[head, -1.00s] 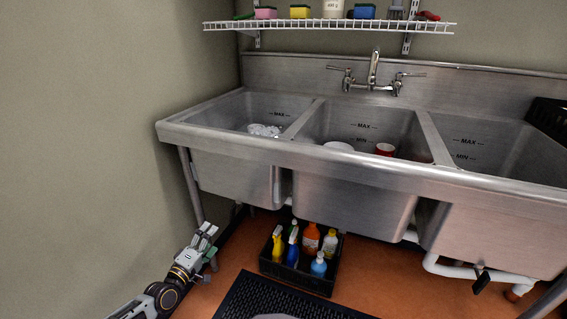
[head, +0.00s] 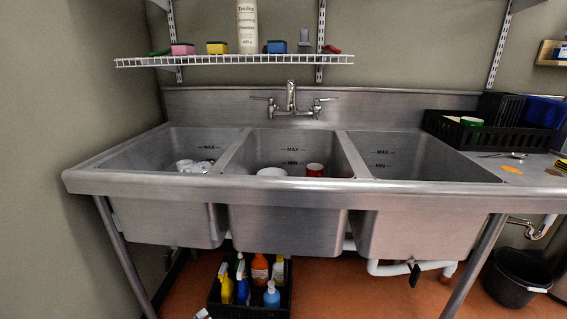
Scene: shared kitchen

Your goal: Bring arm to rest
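Only a small pale tip of what looks like my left gripper (head: 202,314) shows at the bottom edge of the head view, just left of the black crate under the sink. The rest of that arm is out of view, and I cannot tell whether the gripper is open or shut. My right gripper and arm are not in view.
A three-basin steel sink (head: 290,184) spans the view, with white dishes (head: 194,166) and a red cup (head: 315,170) inside. A black crate (head: 250,312) of bottles stands below. A wire shelf (head: 235,60) hangs above; a black rack (head: 480,136) and bucket (head: 515,278) are right.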

